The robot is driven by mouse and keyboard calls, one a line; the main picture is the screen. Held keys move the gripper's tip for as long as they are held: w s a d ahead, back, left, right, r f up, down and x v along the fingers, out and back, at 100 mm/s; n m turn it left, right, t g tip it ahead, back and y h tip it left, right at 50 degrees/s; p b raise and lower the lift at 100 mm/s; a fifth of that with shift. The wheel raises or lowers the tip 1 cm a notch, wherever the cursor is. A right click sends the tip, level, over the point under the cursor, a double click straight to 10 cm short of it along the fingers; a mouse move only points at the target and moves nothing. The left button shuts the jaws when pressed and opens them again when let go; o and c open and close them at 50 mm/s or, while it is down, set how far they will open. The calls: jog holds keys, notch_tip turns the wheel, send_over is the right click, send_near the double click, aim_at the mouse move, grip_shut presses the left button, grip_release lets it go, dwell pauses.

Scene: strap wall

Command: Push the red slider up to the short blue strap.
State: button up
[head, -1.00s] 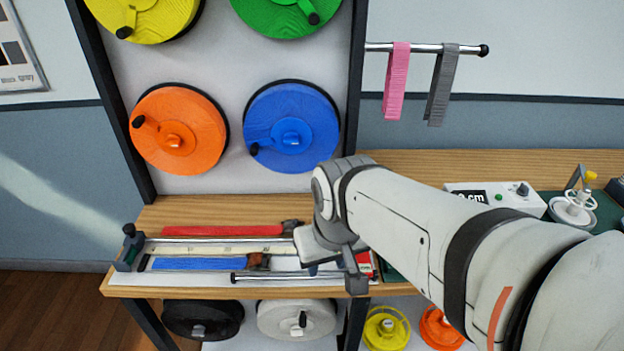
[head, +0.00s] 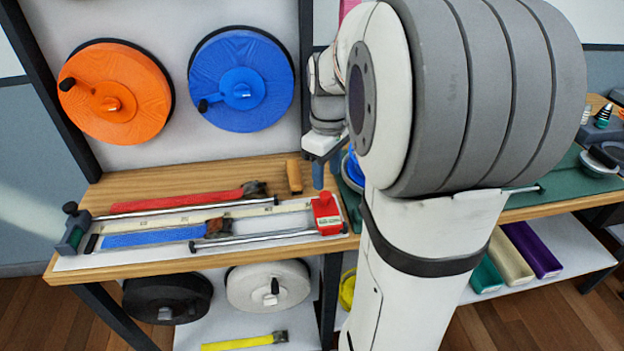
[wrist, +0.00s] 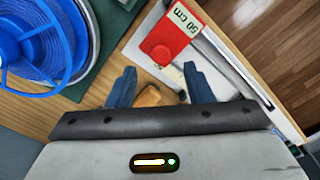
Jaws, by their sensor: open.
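The red slider (head: 327,213) stands at the right end of the measuring board (head: 270,219). It also shows in the wrist view (wrist: 168,38), with a "50 cm" label beside its round knob. The short blue strap (head: 150,238) lies flat in the front lane at the left, well apart from the slider. A longer red strap (head: 180,202) lies behind it. My gripper (head: 319,176) is just behind the slider, pointing down. In the wrist view its blue fingers (wrist: 158,84) are spread and empty, with the slider beyond them, apparently not touching.
A small tan block (head: 293,177) stands on the bench by my gripper and shows near the fingers in the wrist view (wrist: 148,96). A blue reel (wrist: 35,40) is close on the other side. A dark end stop (head: 74,228) closes the board's left end.

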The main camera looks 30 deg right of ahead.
aim_at(326, 194)
notch_tip(326, 194, down, 5)
jog(key=shift+f, duration=0.2)
grip_shut()
dwell(0.6)
